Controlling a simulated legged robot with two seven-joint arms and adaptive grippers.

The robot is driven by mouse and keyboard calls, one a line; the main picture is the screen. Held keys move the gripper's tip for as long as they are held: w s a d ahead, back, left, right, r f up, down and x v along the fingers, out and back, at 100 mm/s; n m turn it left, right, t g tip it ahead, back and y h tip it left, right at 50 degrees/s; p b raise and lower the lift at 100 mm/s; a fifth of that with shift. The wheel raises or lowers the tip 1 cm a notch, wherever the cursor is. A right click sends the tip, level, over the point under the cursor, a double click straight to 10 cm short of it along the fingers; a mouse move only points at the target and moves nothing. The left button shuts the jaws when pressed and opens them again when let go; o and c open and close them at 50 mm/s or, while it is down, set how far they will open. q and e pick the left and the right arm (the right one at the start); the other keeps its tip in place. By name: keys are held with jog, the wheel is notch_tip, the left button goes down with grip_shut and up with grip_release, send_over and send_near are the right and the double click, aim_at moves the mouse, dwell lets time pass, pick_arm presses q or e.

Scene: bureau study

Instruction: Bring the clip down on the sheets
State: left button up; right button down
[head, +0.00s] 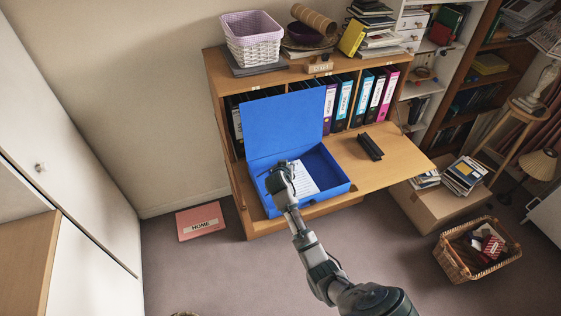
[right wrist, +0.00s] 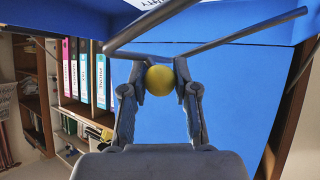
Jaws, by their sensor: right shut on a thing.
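A blue box file (head: 337,186) lies open on the bureau's flap, its lid (head: 285,122) standing up at the back. White printed sheets (head: 306,182) lie inside it. A sliver of paper (right wrist: 148,4) shows at the top of the right wrist view. My right gripper (head: 280,176) is over the box, left of the sheets. In the right wrist view its fingers (right wrist: 160,80) are shut on a yellow ball knob (right wrist: 160,81). The clip's grey metal bars (right wrist: 215,43) run beside the knob. In the head view my gripper hides most of the clip. My left gripper is not in view.
A black object (head: 369,147) lies on the flap (head: 400,165) right of the box. Ring binders (head: 361,98) stand in the bureau behind. A white and purple basket (head: 251,40) sits on top. The flap's right end is bare.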

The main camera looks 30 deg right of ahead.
jog(key=shift+s+d+f+m+y+p, duration=0.15)
jog(key=shift+d+f+m+y+p, duration=0.35)
jog(key=shift+d+f+y+p, duration=0.15)
jog(key=f, duration=0.1)
jog(key=d+f+m+y+p, duration=0.1)
jog(key=f+y+p, duration=0.1)
jog(key=shift+s+d+f+y, duration=0.15)
jog(key=shift+d+f+y, duration=0.1)
jog(key=shift+d, duration=0.05)
jog(key=shift+f+m+t, duration=0.3)
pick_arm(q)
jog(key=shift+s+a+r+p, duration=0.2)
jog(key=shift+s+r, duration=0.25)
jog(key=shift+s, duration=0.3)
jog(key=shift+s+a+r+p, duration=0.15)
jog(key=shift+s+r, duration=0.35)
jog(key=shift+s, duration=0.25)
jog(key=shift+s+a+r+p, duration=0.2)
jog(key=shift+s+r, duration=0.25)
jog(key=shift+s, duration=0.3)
pick_arm(e)
jog(key=shift+d+f+m+y, duration=0.15)
jog(key=shift+f+m+y, duration=0.45)
jog(key=shift+f+y, duration=0.5)
jog(key=shift+r, duration=0.15)
jog(key=c, duration=0.8)
grip_release()
jog(key=shift+s, duration=0.1)
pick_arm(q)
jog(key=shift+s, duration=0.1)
